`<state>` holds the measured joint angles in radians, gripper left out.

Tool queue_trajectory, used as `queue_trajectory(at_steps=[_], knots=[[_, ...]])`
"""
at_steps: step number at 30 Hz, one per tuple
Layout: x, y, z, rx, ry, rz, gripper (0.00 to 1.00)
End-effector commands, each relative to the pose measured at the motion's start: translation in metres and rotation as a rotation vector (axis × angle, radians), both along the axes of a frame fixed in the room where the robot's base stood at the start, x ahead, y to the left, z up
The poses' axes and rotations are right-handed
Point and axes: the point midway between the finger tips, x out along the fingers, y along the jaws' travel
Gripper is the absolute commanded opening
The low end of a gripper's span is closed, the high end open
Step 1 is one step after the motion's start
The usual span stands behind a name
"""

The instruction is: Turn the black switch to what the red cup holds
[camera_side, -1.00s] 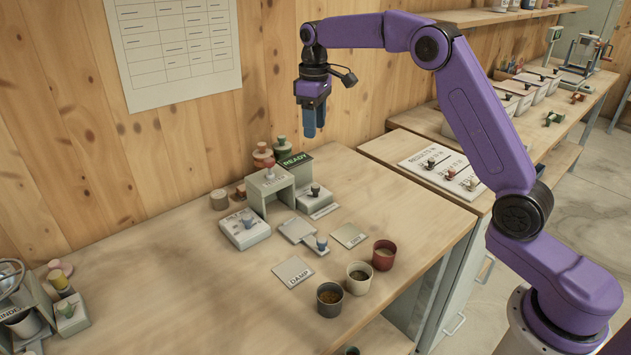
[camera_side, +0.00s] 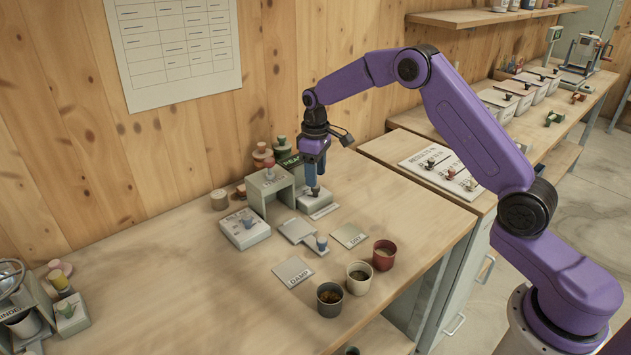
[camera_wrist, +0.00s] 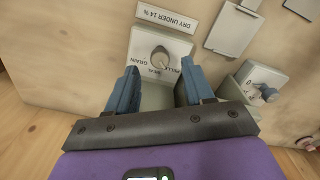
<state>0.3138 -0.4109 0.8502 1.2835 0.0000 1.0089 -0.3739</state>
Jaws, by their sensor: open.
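The black switch is a small knob on a pale box (camera_side: 320,199), mostly hidden by my gripper in the side view. In the wrist view the knob (camera_wrist: 160,58) sits on a dial plate lettered GRAIN, MEAL and a partly covered word like PELLETS. Its exact pointing is hard to read. My gripper (camera_side: 313,188) points down right at the knob. In the wrist view its blue fingers (camera_wrist: 155,82) are apart, with the knob just beyond their gap. The red cup (camera_side: 384,256) stands at the table's right; its contents look pale, but the kind cannot be told.
A cream cup (camera_side: 359,278) and a grey cup (camera_side: 330,299) stand near the red one. A grey arch (camera_side: 271,189) and another knob box (camera_side: 244,229) stand left of my gripper.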

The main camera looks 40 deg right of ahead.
Motion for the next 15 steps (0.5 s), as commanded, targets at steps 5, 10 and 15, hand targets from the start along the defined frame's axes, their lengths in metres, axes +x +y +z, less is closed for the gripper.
queue_trajectory(at_steps=[5,10,15], knots=[[0.0,0.0,-0.022,0.0,0.0,0.0,0.52],[0.0,0.0,-0.031,0.0,-0.001,0.0,0.52],[0.0,0.0,-0.032,0.0,-0.002,0.0,0.52]])
